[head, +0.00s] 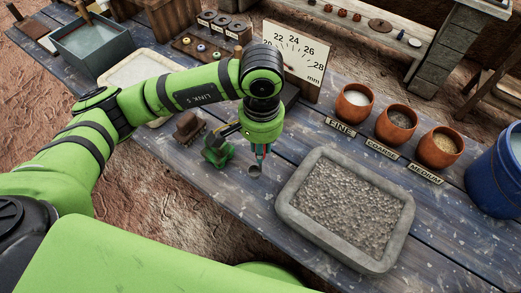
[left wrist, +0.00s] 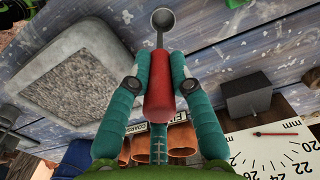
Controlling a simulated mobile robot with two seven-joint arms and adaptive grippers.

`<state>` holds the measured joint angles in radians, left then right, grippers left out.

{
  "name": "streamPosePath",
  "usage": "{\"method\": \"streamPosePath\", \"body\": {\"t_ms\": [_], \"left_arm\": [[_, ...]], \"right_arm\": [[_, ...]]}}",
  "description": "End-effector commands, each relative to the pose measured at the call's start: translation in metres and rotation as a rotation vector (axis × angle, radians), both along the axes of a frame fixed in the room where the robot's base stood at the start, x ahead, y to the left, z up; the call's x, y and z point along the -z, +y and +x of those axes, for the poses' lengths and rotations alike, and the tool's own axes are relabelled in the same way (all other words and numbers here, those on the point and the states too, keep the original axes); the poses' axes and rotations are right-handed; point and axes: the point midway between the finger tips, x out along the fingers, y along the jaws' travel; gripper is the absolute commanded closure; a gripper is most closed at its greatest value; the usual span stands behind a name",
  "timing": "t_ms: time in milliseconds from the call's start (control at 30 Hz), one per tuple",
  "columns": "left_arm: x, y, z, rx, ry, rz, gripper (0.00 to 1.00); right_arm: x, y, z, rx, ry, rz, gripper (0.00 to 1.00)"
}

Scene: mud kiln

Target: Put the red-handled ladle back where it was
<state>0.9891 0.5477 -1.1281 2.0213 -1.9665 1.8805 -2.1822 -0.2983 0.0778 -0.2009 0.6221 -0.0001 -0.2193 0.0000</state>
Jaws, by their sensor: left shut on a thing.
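The ladle's red handle (left wrist: 158,98) is gripped between the two teal fingers of my left gripper (left wrist: 159,72) in the left wrist view. Its grey stem and round bowl (left wrist: 162,18) stick out beyond the fingertips. In the head view my left gripper (head: 262,150) points down over the blue plank table, and the ladle's bowl (head: 254,171) shows just below it, left of the gravel tray. Most of the handle is hidden there by the fingers. I cannot tell whether the bowl touches the table. My right gripper is not in view.
A stone tray of gravel (head: 283,208) lies right of the gripper. Labelled terracotta pots (head: 354,103) stand behind it, with a blue barrel (head: 492,172) far right. A dial board (head: 297,68) stands behind my arm. A small green object (head: 218,153) sits close left. Front planks are clear.

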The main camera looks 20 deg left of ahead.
Motion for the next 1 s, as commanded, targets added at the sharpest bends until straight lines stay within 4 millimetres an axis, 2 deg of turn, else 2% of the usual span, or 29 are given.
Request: {"method": "streamPosePath", "body": {"t_ms": [33,200,667,700,733,767,1000], "left_arm": [[0.006,0.001,-0.002,-0.002,0.008,0.003,1.0],[0.027,0.0,-0.002,0.0,0.004,0.001,1.0],[0.035,0.0,-0.001,0.0,0.001,0.001,1.0],[0.034,0.0,-0.001,0.0,0.001,0.001,0.7],[0.033,0.0,-0.001,0.0,0.001,0.001,0.58],[0.033,0.0,-0.001,0.0,0.001,0.001,0.54],[0.033,0.0,-0.001,0.0,0.002,0.002,0.54]], "right_arm": [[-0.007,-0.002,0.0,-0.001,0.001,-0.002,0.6],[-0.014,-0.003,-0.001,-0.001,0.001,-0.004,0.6],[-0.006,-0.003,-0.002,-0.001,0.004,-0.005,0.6],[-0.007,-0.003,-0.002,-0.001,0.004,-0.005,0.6],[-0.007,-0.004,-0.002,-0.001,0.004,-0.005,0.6],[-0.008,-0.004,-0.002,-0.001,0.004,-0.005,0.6],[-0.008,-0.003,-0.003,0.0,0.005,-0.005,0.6]]}}
